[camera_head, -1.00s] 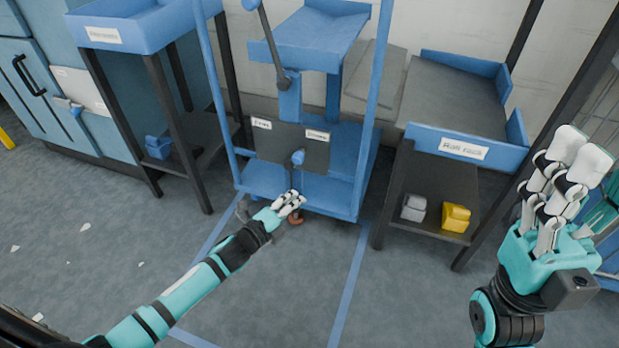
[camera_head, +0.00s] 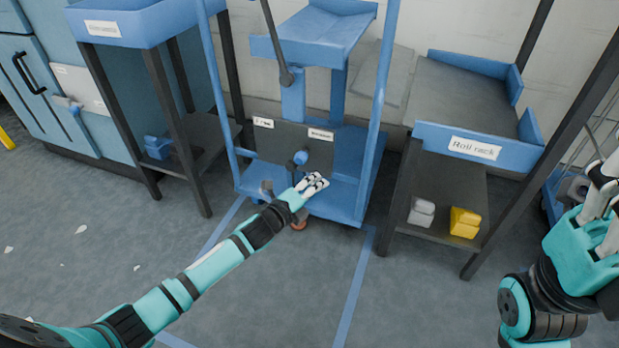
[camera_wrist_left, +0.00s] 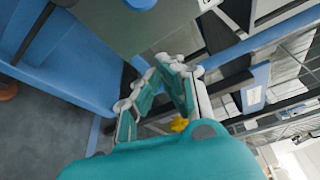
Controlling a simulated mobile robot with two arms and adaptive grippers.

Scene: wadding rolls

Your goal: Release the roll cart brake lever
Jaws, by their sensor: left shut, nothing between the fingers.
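The blue roll cart (camera_head: 365,165) stands in the middle of the head view. A dark panel (camera_head: 275,145) on its lower front carries two small labels, too small to read. A brake lever with a blue knob (camera_head: 300,157) sticks out from this panel. My left gripper (camera_head: 316,181) is shut and empty, just below and right of the knob, apparently apart from it. In the left wrist view its fingers (camera_wrist_left: 170,72) are in front, and the knob (camera_wrist_left: 141,3) is cut off at the top edge. My right gripper (camera_head: 606,185) is partly cut off at the right edge.
A roll rack (camera_head: 478,148) with grey (camera_head: 421,211) and yellow (camera_head: 465,222) blocks below stands right of the cart. A blue-topped stand (camera_head: 145,25) is at the left. A caster (camera_head: 299,225) shows under the cart. The floor in front is mostly clear.

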